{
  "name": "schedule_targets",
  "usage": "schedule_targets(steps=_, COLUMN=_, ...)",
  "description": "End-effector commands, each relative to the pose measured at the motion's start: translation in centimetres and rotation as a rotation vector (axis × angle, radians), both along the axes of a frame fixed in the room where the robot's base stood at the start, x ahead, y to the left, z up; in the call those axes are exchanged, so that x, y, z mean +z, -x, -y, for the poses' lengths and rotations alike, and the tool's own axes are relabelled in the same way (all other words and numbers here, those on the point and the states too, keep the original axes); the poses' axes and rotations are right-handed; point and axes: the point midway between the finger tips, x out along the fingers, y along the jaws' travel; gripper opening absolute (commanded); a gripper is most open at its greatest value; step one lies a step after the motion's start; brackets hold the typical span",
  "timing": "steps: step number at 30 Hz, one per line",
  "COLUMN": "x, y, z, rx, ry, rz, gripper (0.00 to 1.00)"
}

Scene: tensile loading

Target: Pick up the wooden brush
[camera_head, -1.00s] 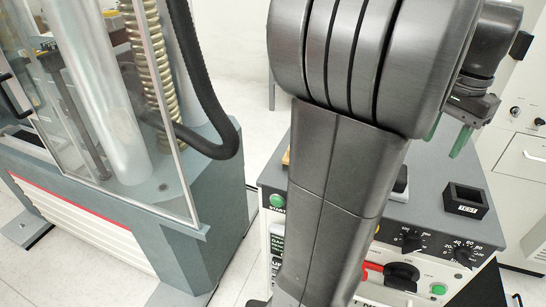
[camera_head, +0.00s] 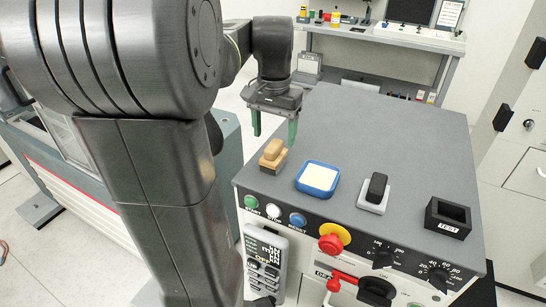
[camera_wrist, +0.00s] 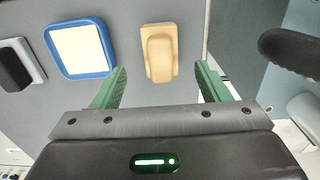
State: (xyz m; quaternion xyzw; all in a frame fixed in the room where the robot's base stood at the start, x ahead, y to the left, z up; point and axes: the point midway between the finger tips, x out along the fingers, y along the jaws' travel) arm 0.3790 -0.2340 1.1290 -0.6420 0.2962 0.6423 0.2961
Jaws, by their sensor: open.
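The wooden brush (camera_head: 272,155) is a small tan block with a rounded grip on top. It stands near the left edge of the grey console top (camera_head: 390,130). My gripper (camera_head: 275,131) is open, with its two green fingers pointing down above and just behind the brush. In the wrist view the brush (camera_wrist: 159,53) lies ahead of the gap between the open fingers (camera_wrist: 163,80), roughly centred. The fingers look apart from it, and nothing is held.
A blue tray with a pale pad (camera_head: 318,177) sits right of the brush. A black block on a white base (camera_head: 375,190) and a black open box marked TEST (camera_head: 448,217) stand farther right. Behind the brush, the console top is clear. A bench (camera_head: 390,38) stands at the back.

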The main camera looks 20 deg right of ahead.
Motion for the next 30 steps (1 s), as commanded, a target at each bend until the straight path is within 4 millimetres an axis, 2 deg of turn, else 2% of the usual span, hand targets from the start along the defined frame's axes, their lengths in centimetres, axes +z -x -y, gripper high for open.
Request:
schedule_targets(steps=3, x=-1.7, y=0.0, z=0.0, rx=0.0, ry=-0.002, rz=-0.003, gripper=0.69)
schedule_targets(steps=10, x=-3.4, y=0.0, z=-0.1, rx=0.0, ry=-0.001, rz=-0.002, gripper=0.69)
schedule_targets(steps=18, x=-7.1, y=-0.1, z=-0.2, rx=0.0, ry=-0.001, rz=-0.002, gripper=0.69)
schedule_targets(steps=27, x=-7.7, y=-0.2, z=-0.1, rx=0.0, ry=0.0, rz=0.0, gripper=0.69)
schedule_targets(steps=30, x=-7.7, y=-0.2, z=-0.1, rx=0.0, ry=0.0, rz=0.0, gripper=0.49)
